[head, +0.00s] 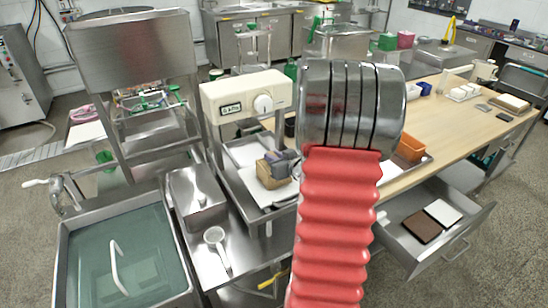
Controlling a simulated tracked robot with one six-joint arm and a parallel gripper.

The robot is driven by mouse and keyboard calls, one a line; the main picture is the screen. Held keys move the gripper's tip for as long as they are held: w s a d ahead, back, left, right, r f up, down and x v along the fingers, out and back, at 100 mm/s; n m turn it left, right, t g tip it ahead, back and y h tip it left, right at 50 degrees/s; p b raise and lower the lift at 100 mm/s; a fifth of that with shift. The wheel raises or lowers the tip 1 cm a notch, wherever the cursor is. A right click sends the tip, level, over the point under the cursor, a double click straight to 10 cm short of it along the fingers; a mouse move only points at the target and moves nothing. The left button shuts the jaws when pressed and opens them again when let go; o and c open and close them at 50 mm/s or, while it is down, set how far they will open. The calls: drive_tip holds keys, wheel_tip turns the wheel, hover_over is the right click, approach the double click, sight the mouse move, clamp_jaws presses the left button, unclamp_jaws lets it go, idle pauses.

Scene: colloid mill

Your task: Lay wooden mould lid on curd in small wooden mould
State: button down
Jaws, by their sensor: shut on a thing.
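The small wooden mould (268,173) is a light-brown block-like box on a white board in the steel tray left of my arm. My gripper (279,158) shows only in part as small grey shapes at the mould's top right. The rest of it is hidden behind my red-sleeved arm. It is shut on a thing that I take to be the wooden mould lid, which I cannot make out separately. The curd inside the mould is not visible, and I cannot tell whether the lid touches it.
A cream scale-like device (246,98) stands behind the tray. A water-filled steel sink (122,262) is at the lower left, with a white ladle (216,245) beside it. An open drawer (432,225) holds a brown and a white slab. An orange bin (411,148) is right of my arm.

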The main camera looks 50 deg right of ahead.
drive_tip(key=c, duration=1.6)
unclamp_jaws()
drive_tip(key=shift+o, duration=0.4)
drive_tip(key=o, duration=0.4)
drive_tip(key=shift+r, duration=3.5)
